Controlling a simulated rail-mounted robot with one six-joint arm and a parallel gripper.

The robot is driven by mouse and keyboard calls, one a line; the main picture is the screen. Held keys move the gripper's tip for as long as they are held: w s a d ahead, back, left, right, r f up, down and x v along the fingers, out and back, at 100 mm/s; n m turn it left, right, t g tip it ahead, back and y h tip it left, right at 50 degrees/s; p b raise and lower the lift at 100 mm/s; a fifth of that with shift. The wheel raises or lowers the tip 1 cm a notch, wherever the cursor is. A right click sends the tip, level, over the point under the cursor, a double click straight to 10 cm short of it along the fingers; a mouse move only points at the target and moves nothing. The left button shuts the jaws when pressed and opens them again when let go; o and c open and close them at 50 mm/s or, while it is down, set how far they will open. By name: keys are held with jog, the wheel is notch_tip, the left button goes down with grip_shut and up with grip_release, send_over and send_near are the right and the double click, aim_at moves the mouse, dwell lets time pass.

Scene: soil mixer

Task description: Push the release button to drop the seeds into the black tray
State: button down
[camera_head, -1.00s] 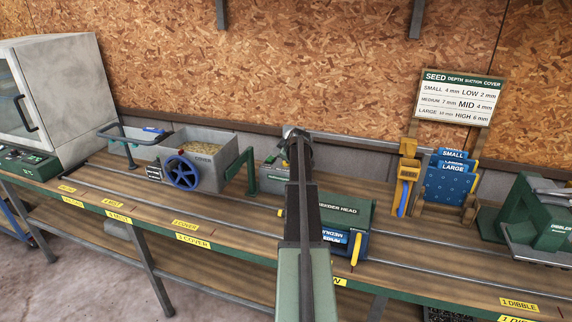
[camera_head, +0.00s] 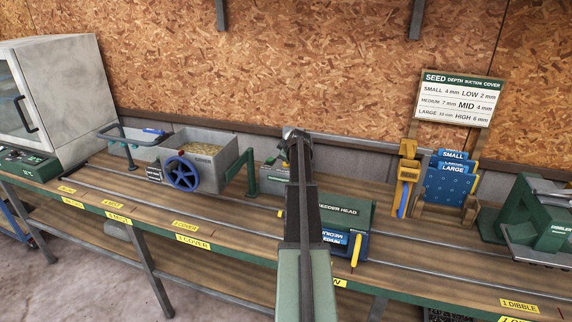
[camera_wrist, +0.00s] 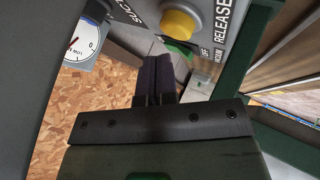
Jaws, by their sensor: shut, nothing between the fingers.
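The yellow release button (camera_wrist: 178,25) sits on a grey panel beside the word RELEASE in the wrist view. A green part (camera_wrist: 181,47) shows just below it. My gripper (camera_wrist: 157,62) is shut and empty, with its dark fingertips below and slightly left of the yellow button. I cannot tell whether they touch anything. In the head view, my arm hides my gripper and part of the green seeder head (camera_head: 345,211). I cannot make out the black tray under the seeder head or any seeds there.
A dial gauge (camera_wrist: 80,38) is at the left of the panel in the wrist view. A cover hopper (camera_head: 208,160) with a blue wheel stands left of my arm. A blue plate rack (camera_head: 450,182) and a green dibbler (camera_head: 540,220) stand right along the bench.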

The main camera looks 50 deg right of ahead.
dwell(0.6)
jog(key=shift+f+b, duration=0.45)
jog(key=shift+f, duration=0.05)
jog(key=shift+f+b, duration=0.5)
jog(key=shift+b, duration=0.05)
dwell(0.4)
dwell(0.4)
jog(key=shift+r+p, duration=1)
jog(key=shift+p, duration=0.05)
notch_tip(320, 180, up, 5)
jog(key=p, duration=0.5)
